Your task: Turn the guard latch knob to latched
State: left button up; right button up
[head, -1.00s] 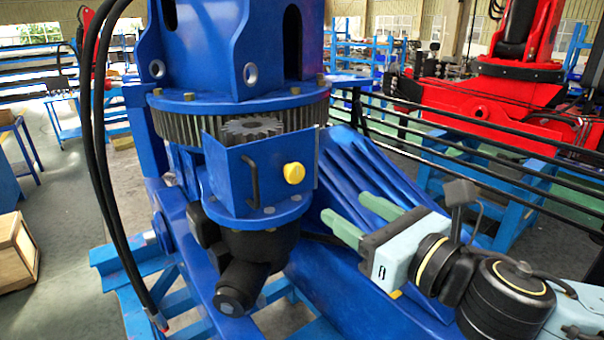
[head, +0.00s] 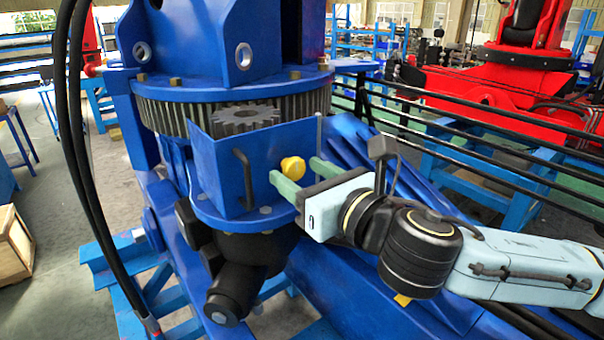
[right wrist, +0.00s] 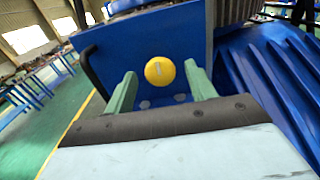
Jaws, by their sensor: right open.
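The guard latch knob (head: 293,167) is a yellow round knob on the front plate of the blue guard (head: 222,180). It also shows in the right wrist view (right wrist: 160,71) as a yellow disc with a short pale mark. My right gripper (head: 296,172) is open, with green fingers reaching toward the guard. In the right wrist view the right gripper (right wrist: 160,85) has one finger on each side of the knob, with gaps between. I cannot tell whether the fingertips are level with the knob in depth. My left gripper is not in view.
A dark handle (head: 243,176) stands on the guard left of the knob. A toothed gear (head: 245,118) sits behind the guard's top edge, under the blue crane column. Black hoses (head: 78,170) hang at left. Blue ribbed beams (head: 375,165) lie right of the guard.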

jog(key=c, duration=0.9)
jog(key=shift+c, duration=0.2)
jog(key=m+p, duration=0.1)
jog(key=m, duration=0.4)
jog(key=shift+m+p, duration=0.3)
jog(key=shift+p, duration=0.1)
jog(key=m+p, duration=0.1)
jog(key=m, duration=0.3)
jog(key=shift+m+p, duration=0.3)
jog(key=shift+p, duration=0.05)
jog(key=m+p, duration=0.1)
jog(key=m, duration=0.3)
jog(key=shift+m+p, duration=0.4)
jog(key=shift+m, duration=1.5)
